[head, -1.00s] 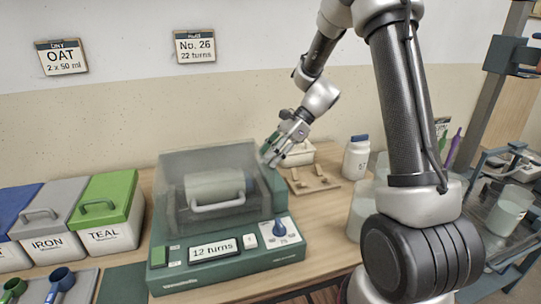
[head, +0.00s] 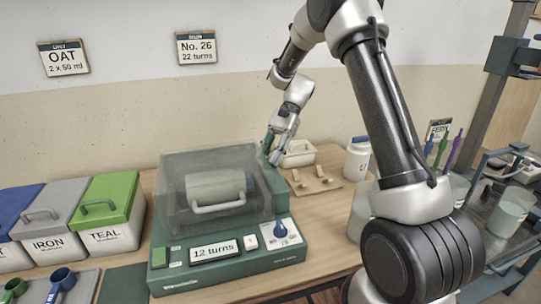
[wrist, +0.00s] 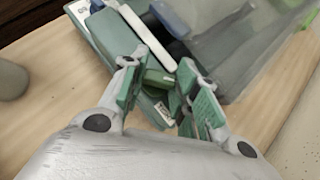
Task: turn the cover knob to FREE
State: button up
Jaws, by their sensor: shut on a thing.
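The green machine (head: 225,266) stands on the bench with its smoky clear cover (head: 185,165) down over a pale jar (head: 215,187) lying on its side. My gripper (head: 270,150) is at the machine's back right corner. In the wrist view my gripper (wrist: 163,92) has its green-padded fingers on either side of a small green part, the cover knob (wrist: 158,78), and is shut on it. A small white label (wrist: 163,112) shows beside it, its lettering too blurred to read. In the head view the knob is hidden by the fingers, so its setting cannot be told.
The front panel has a blue dial (head: 280,228) and a display (head: 214,249) reading 12 turns. A wooden stand (head: 316,182), a white tub (head: 298,154) and a lidded white jar (head: 357,160) stand to the right. Lidded bins, including a green one (head: 106,214), are at left.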

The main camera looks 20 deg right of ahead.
dwell(0.4)
jog(key=o, duration=1)
